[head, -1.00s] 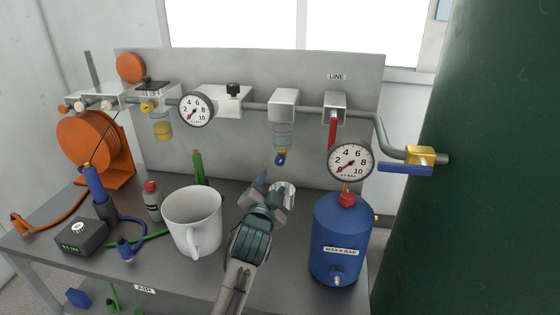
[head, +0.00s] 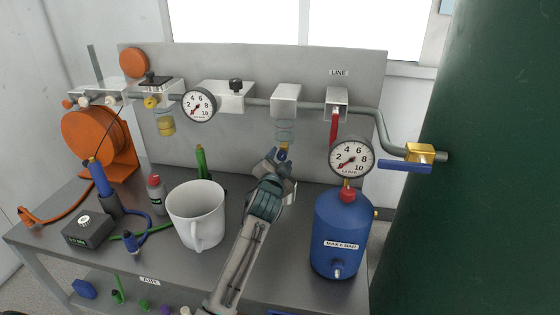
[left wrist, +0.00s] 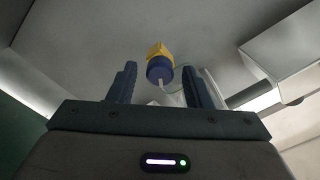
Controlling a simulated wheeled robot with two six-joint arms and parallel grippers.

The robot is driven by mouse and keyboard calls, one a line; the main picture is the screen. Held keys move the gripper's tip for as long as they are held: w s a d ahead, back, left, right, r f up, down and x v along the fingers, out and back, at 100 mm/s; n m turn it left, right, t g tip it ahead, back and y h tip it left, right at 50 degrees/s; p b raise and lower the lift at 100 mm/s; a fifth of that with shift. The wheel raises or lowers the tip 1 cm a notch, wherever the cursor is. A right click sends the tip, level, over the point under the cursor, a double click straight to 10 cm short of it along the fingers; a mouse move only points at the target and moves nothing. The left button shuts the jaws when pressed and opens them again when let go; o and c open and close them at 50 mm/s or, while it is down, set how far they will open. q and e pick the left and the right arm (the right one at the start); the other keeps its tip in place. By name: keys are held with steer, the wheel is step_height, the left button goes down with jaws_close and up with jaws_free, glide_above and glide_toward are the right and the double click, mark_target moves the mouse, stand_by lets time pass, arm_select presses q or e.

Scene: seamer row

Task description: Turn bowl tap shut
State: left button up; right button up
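The bowl tap (head: 283,154) is a small blue knob with a brass part above it, under a clear bowl (head: 286,131) on the air line. My left gripper (head: 277,158) is just below and around the tap's height in the head view. In the left wrist view the tap (left wrist: 159,66) shows between and beyond the two fingertips of the left gripper (left wrist: 159,82), which are apart with a gap on each side of the knob. I cannot tell whether the fingers touch it. My right gripper is not in view.
A white mug (head: 196,212) stands left of my left arm. A blue tank (head: 340,235) with a pressure gauge (head: 351,158) stands to the right. A red lever (head: 334,127) hangs beside the bowl. An orange reel (head: 92,135) is at the far left.

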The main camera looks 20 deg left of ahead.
arm_select(q)
steer(key=c, duration=0.7)
steer(key=shift+c, duration=0.6)
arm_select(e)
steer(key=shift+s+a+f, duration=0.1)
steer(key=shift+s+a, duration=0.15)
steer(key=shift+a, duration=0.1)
arm_select(q)
steer(key=shift+f+n+b, duration=0.1)
steer(key=shift+n+b, duration=0.35)
steer(key=shift+n, duration=0.65)
steer(key=shift+n+b, duration=0.5)
steer(key=shift+n, duration=1.5)
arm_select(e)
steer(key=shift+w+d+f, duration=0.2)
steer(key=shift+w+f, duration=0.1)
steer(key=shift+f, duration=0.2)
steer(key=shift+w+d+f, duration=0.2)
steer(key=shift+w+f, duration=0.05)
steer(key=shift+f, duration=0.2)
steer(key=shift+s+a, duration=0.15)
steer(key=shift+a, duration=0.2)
